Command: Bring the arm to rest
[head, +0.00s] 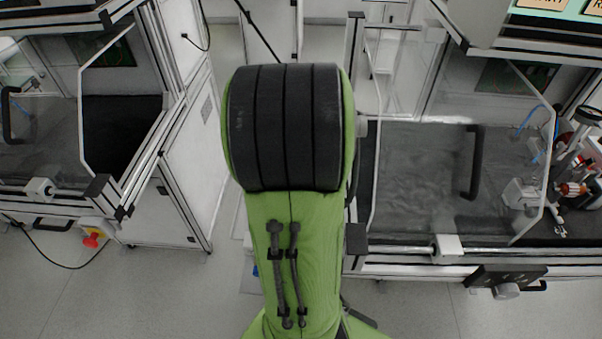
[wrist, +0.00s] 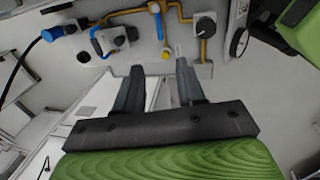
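My arm, green with a black ribbed joint cover (head: 285,128), stands in the middle of the head view. Its gripper does not show in that view. In the wrist view my gripper (wrist: 158,75) has two dark fingers standing apart, with a clear gap between them. Nothing is held between the fingers. Beyond the fingertips is a pale wall with pipes and fittings, and the fingers appear apart from it.
A test station with a clear door and black handle (head: 475,162) stands at right. Another framed station (head: 110,130) stands at left, with a red and yellow button (head: 92,238). Grey floor (head: 180,295) is free in front. A blue connector (wrist: 52,34) with a cable shows in the wrist view.

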